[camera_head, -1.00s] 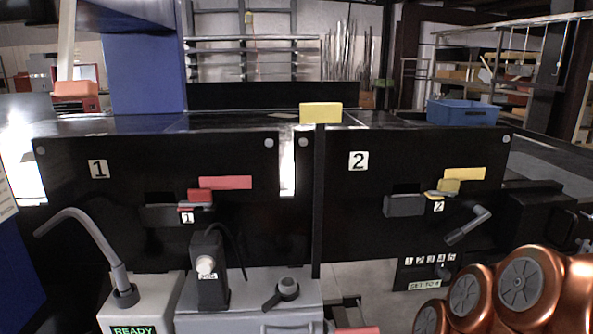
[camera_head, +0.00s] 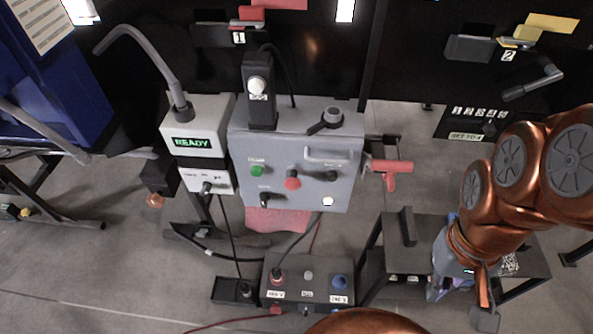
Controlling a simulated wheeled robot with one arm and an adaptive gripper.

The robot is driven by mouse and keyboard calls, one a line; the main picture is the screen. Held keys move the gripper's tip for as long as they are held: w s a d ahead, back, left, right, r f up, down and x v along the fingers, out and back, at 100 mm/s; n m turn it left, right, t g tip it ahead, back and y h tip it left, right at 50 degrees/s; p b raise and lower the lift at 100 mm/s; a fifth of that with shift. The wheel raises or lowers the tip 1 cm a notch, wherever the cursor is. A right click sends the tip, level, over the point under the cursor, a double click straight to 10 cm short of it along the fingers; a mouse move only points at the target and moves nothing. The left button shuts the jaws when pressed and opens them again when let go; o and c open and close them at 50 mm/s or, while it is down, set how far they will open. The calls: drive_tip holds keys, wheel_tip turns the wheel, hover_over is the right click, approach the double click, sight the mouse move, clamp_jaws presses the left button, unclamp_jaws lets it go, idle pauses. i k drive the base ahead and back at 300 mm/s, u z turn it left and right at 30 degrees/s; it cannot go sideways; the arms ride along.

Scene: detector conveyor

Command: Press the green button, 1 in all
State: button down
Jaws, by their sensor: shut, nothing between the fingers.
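The green button (camera_head: 257,171) is a small round knob on the upper left of the front face of a grey control box (camera_head: 335,185). It is in plain view with nothing in front of it. A red button (camera_head: 292,183) lies to its right and lower. My gripper (camera_head: 484,316) shows at the lower right, below the copper links of my arm. It points down, is shut and holds nothing. It is well to the right of the green button and apart from the box. Its fingertips are small and partly hard to make out.
A READY box (camera_head: 193,143) stands left of the control box. A red-handled tool (camera_head: 390,170) sticks out at its right. A low dark box (camera_head: 308,284) with a red and a blue button sits below. A black stand (camera_head: 405,228) lies between my arm and the control box.

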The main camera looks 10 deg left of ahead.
sight(257, 170)
drive_tip(key=u, duration=3.7)
drive_tip(key=i, duration=1.45)
drive_tip(key=z, duration=3.5)
